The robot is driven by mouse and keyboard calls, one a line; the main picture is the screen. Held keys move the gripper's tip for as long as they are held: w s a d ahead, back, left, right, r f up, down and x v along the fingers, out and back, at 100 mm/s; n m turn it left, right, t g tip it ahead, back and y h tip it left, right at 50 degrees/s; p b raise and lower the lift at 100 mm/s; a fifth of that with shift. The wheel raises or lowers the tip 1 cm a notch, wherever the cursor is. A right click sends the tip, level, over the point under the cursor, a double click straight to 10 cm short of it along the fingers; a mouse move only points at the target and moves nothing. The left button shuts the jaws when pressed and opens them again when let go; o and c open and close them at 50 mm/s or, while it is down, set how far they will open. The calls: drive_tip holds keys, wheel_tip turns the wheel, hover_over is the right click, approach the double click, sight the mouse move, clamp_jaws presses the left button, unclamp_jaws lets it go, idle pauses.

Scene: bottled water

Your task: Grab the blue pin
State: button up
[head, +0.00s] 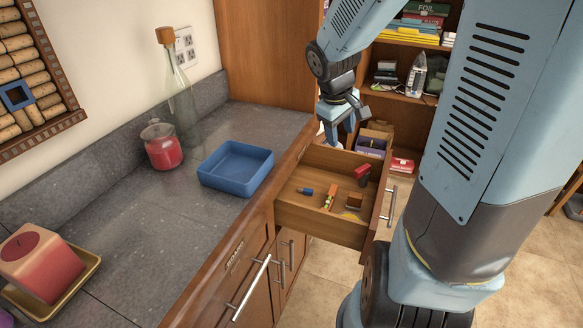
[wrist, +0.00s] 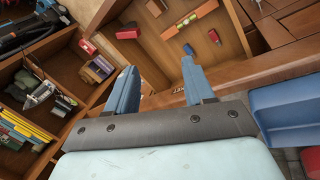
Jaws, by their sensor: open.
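The blue pin (head: 306,190) is a small dark-blue piece lying in the open wooden drawer (head: 320,225), towards its left side. In the wrist view the blue pin (wrist: 188,48) lies on the drawer floor, just beyond the tip of the right finger in the picture. My gripper (head: 336,143) is above the far end of the drawer, apart from the pin. Its two fingers are spread with nothing between them in the wrist view (wrist: 158,68).
A red item (head: 362,174), a strip with green pieces (head: 328,199) and a wooden block (head: 354,202) share the drawer. A blue tray (head: 236,170), a red candle jar (head: 162,149) and a glass bottle (head: 183,105) stand on the counter. Shelves (head: 405,98) are behind.

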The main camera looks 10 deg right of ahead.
drive_tip(key=w+f+n+y, duration=0.25)
drive_tip(key=w+f, duration=0.25)
drive_tip(key=f, duration=0.5)
drive_tip(key=n+y, duration=0.3)
approach(305, 189)
drive_tip(key=shift+x, duration=4.35)
clamp_jaws()
